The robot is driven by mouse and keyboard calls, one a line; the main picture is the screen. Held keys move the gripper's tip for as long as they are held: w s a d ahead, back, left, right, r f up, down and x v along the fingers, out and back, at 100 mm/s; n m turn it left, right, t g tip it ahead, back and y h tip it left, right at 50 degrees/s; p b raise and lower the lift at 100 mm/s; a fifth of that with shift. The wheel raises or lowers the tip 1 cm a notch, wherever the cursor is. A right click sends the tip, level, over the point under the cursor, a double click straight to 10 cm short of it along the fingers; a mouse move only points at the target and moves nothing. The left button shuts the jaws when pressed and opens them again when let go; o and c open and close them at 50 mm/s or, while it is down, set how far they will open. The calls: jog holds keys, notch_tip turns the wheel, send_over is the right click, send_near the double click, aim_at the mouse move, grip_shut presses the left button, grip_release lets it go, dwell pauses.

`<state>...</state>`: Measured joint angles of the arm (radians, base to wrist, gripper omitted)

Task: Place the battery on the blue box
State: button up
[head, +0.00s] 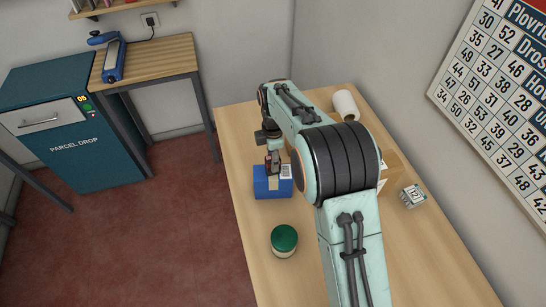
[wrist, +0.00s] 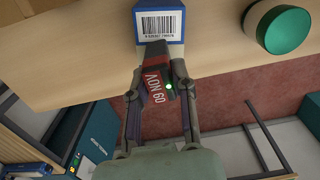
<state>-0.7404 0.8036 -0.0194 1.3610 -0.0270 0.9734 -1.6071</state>
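The blue box (head: 265,187) stands on the wooden counter, with a white barcode label on its top. In the wrist view the box (wrist: 161,23) is at the top centre, label facing the camera. My gripper (wrist: 158,72) is shut on the battery (wrist: 157,85), a dark and red block with white lettering and a small green light. In the head view my gripper (head: 272,158) is over the box's far side. The battery's far end overlaps the box's near edge in the wrist view; whether they touch I cannot tell.
A green-lidded jar (head: 284,241) stands in front of the box. A white roll (head: 346,105), a cardboard box (head: 391,166) and a small clear item marked 12 (head: 412,196) are right of my arm. The teal parcel drop (head: 75,130) stands far left. Counter left of the jar is narrow.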

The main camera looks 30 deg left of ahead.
jog(key=o, duration=0.4)
jog(key=shift+r, duration=0.1)
notch_tip(320, 180, up, 11)
jog(key=s+d+r+m, duration=0.1)
jog(key=d+r+m, duration=0.25)
jog(key=d, duration=0.25)
jog(key=s+d+r+m, duration=0.1)
jog(key=d+r+m, duration=0.1)
jog(key=d+m, duration=0.3)
jog(key=s+d+m, duration=1)
jog(key=s+d, duration=0.2)
jog(key=d, duration=0.3)
jog(key=s+d+f+m, duration=0.1)
jog(key=s+m, duration=0.1)
jog(key=s+d+f+m, duration=0.1)
jog(key=s+f+m, duration=0.1)
jog(key=s+m, duration=0.1)
jog(key=s+d+f+m, duration=0.1)
jog(key=s+d+m, duration=0.1)
jog(key=s, duration=0.1)
jog(key=shift+s+f+y, duration=0.2)
jog(key=shift+y, duration=0.2)
